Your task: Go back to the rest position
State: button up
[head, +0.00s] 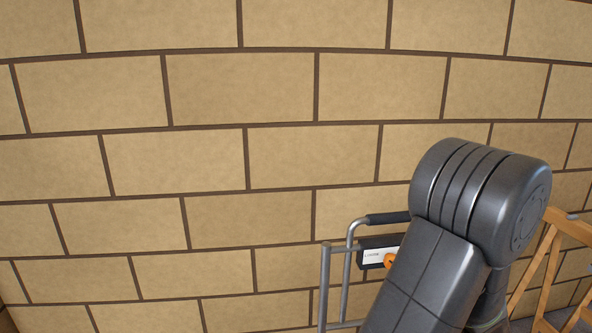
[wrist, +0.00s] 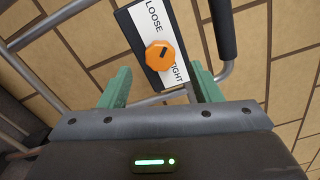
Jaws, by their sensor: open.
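My gripper (wrist: 158,90) shows in the wrist view with its two green fingers apart and nothing between them. Beyond the fingertips is an orange knob (wrist: 160,56) on a black and white panel (wrist: 147,22) marked LOOSE and TIGHT. The knob appears apart from the fingers. In the head view my dark arm covers the lower right and hides my gripper. The panel (head: 372,255) and the edge of the orange knob (head: 389,261) show just left of the arm.
A grey metal tube frame (head: 324,285) with a black grip (head: 388,218) stands around the panel, close to my arm. A wooden trestle or ladder (head: 545,262) stands at the right. A tan block wall (head: 210,160) fills the background.

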jog(key=w+m+p, duration=0.1)
jog(key=m+p, duration=0.5)
jog(key=p, duration=0.3)
jog(key=w+m+p, duration=0.2)
jog(key=m+p, duration=0.3)
jog(key=p, duration=0.5)
jog(key=w+m+p, duration=0.2)
jog(key=m+p, duration=0.4)
jog(key=p, duration=0.4)
jog(key=shift+w+a+r+m, duration=0.1)
jog(key=shift+w+a+m, duration=0.05)
jog(key=shift+a+m, duration=0.2)
dwell(0.3)
jog(key=shift+a, duration=0.15)
